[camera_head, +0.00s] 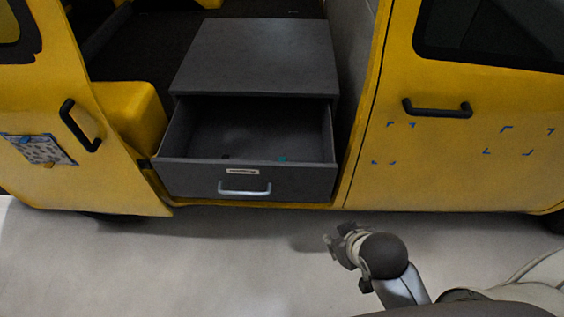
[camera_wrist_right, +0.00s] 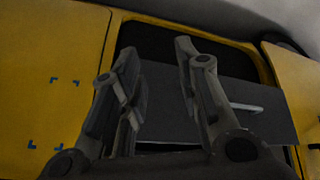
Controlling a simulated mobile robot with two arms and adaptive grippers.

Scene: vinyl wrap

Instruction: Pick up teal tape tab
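A small teal patch, likely the teal tape tab (camera_head: 282,159), shows inside the open drawer (camera_head: 210,178), by its front wall and right of the middle. It is small and dim, and part of it may be hidden by the drawer front. My right gripper (camera_head: 335,241) is in front of the van, below and to the right of the drawer, apart from it. In the right wrist view the two fingers of my right gripper (camera_wrist_right: 158,48) stand wide apart with nothing between them. My left gripper is not in view.
The drawer front has a metal handle (camera_head: 244,189). The grey cabinet (camera_head: 255,58) sits in the yellow van's doorway. A patterned sheet (camera_head: 40,150) is taped to the left door. Blue corner marks (camera_head: 518,141) are on the right door. The pale floor (camera_head: 200,260) is clear.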

